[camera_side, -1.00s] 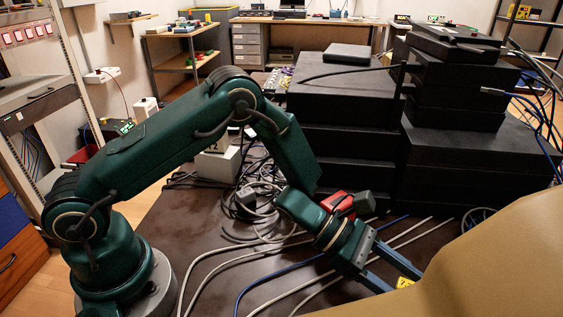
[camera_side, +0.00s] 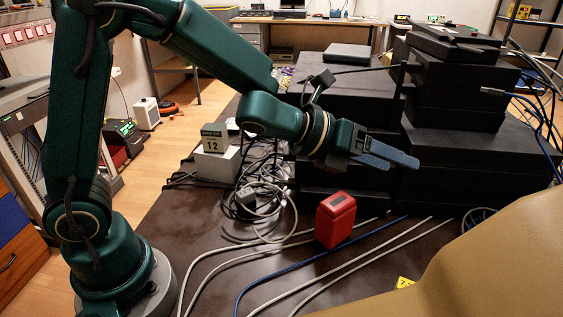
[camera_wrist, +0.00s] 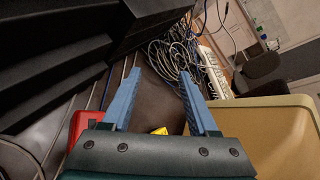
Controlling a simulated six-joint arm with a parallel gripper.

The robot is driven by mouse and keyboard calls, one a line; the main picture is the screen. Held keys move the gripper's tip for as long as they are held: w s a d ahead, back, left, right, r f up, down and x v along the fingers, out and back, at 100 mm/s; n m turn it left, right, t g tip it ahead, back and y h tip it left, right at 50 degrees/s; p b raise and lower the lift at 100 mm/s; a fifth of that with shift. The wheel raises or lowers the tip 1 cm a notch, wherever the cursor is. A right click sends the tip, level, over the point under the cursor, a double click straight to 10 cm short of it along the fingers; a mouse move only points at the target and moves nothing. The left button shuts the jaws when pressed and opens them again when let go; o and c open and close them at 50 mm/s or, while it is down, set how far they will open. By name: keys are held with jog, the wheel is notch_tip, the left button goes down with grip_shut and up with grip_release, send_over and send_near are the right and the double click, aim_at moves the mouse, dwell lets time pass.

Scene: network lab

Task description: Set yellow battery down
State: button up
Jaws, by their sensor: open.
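A small yellow piece with dark marks (camera_side: 404,282) shows low in the side view, at the edge of the tan shape that hides part of the table. I cannot tell for sure that it is the yellow battery. In the wrist view, yellow (camera_wrist: 160,131) shows below and between the finger bases, partly hidden by the gripper body. My gripper (camera_side: 398,162) is well above the table, in front of the black stacked boxes. In the wrist view its two blue fingers (camera_wrist: 160,74) are apart with nothing held between them.
A red block with a dark top (camera_side: 336,220) stands on the dark table (camera_side: 200,255). Grey cables and a blue cable (camera_side: 300,265) lie across the table. Black boxes (camera_side: 345,140) stack up behind. The tan shape (camera_side: 500,250) fills the lower right.

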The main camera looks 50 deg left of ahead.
jog(key=s+a+r+n+y, duration=0.3)
jog(key=a+n+y, duration=0.1)
jog(key=a+n, duration=0.5)
jog(key=s+a+f+n+g+y, duration=0.2)
jog(key=s+a+n+g+y, duration=0.1)
jog(key=s+n, duration=1)
jog(key=a+n, duration=0.1)
jog(key=n, duration=0.4)
jog(key=shift+s+n+g, duration=0.25)
jog(key=shift+n+g, duration=0.05)
jog(key=shift+n, duration=0.1)
jog(key=shift+o, duration=0.4)
jog(key=s+d+f+n+g+h, duration=0.1)
jog(key=s+f+n+g, duration=0.1)
jog(key=s+n, duration=0.4)
jog(key=shift+s+d, duration=0.3)
jog(key=shift+s, duration=0.1)
jog(key=shift+r, duration=0.1)
